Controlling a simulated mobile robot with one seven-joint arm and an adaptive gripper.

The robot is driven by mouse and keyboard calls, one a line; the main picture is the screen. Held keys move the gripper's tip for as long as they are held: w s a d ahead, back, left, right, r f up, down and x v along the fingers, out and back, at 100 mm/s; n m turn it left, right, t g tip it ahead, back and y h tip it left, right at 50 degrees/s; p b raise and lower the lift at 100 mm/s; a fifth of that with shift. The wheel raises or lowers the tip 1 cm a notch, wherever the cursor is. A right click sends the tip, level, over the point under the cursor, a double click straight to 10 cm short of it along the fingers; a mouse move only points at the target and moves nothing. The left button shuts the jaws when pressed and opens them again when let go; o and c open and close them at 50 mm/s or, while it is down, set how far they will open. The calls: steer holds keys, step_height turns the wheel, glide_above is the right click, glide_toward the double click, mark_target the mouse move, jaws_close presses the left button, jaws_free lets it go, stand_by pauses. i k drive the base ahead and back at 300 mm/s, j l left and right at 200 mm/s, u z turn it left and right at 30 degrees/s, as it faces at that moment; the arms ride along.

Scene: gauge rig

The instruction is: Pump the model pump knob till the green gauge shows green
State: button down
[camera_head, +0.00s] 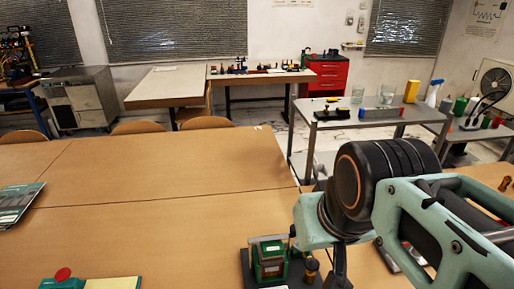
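A small green device (270,262) with a pale bar across its top stands on a dark base at the bottom middle, on the wooden table. Beside its right side is a small cylinder with a brownish top (312,265). I cannot make out which part is the pump knob, and no gauge reading is legible. My teal and black arm fills the lower right. A dark part of my gripper (339,266) hangs just right of the device, apart from it as far as I can tell. Its fingertips are hidden or cut off by the bottom edge.
A red round button (63,274) on a green block sits at the bottom left, next to a yellow-edged pad (112,283). A dark booklet (17,203) lies at the left. The middle of the wooden table (160,185) is clear. A grey cart (375,124) stands behind my arm.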

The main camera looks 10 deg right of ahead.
mark_target(312, 264)
steer(key=z, duration=0.35)
steer(key=k+l+u, duration=0.2)
steer(key=l+u, duration=0.2)
steer(key=l, duration=0.2)
steer(key=k+j+z, duration=0.1)
steer(key=j+z, duration=0.25)
steer(key=k+j+z, duration=0.15)
steer(key=z, duration=0.25)
steer(key=k+j+z, duration=0.2)
steer(key=z, duration=0.15)
steer(key=k+j, duration=0.25)
steer(key=k, duration=0.2)
steer(key=i+l, duration=0.15)
steer(key=i, duration=0.3)
